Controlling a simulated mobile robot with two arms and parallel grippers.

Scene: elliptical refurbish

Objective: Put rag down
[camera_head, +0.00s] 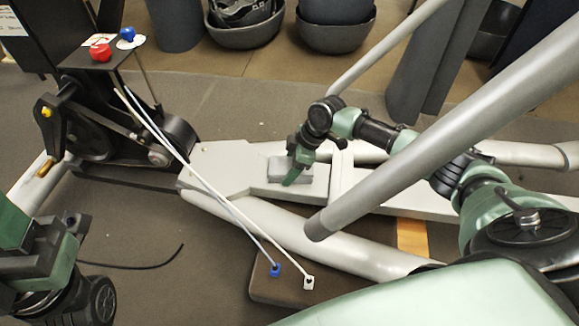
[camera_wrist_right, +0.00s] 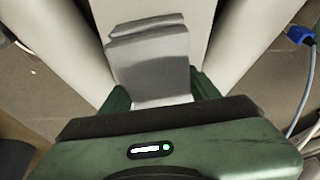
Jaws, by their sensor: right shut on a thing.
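The grey folded rag (camera_head: 277,166) is at the pale central beam (camera_head: 222,160) of the elliptical machine, in the middle of the head view. My right gripper (camera_head: 292,178) is shut on it, with its green fingers pointing down. In the right wrist view the rag (camera_wrist_right: 150,62) sits between the two green fingertips (camera_wrist_right: 163,94), over the pale frame. I cannot tell whether the rag rests fully on the beam or hangs just above it. Part of my left arm shows at the lower left of the head view, but its fingertips are not clearly visible.
A thick grey handle bar (camera_head: 400,180) slants across the right side, close to my right arm. Two thin cables with a blue plug (camera_head: 275,270) and a white plug (camera_head: 309,283) cross the frame to a brown pad (camera_head: 272,293). Dark bowls (camera_head: 336,35) stand behind.

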